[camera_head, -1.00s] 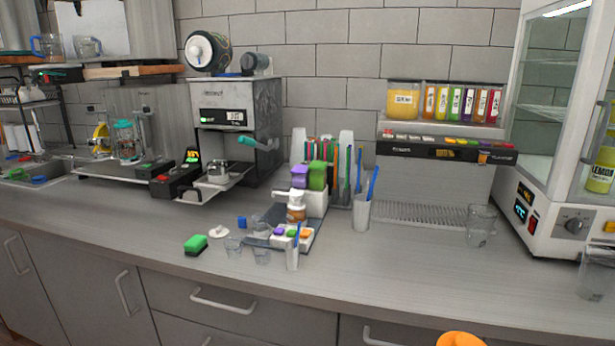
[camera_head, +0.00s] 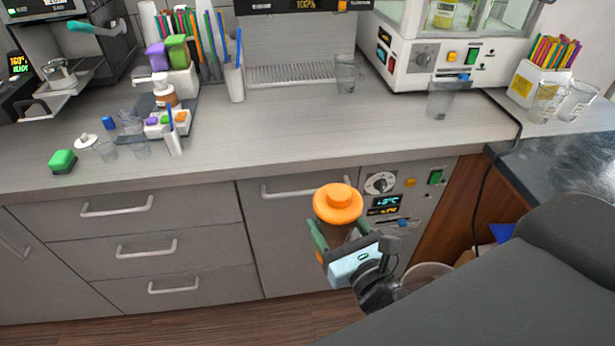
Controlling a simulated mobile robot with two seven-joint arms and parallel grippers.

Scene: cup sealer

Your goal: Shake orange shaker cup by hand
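The orange shaker cup (camera_head: 338,204) is in the head view, low in the middle, in front of the counter's cabinet doors. Its round orange lid with a knob faces up toward me, and a darker body shows partly below it. My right gripper (camera_head: 340,238) comes in from the lower right with its fingers on either side of the cup body, and it appears shut on it. The cup is held in the air, clear of the counter, and looks about upright. The lower body is mostly hidden by the gripper. My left gripper is not in view.
The counter edge (camera_head: 230,168) runs just behind the cup. A green sponge (camera_head: 62,161) and small clear glasses are at left; a clear glass (camera_head: 345,74) stands at the back. A white machine (camera_head: 440,58) is at right. The middle counter is clear.

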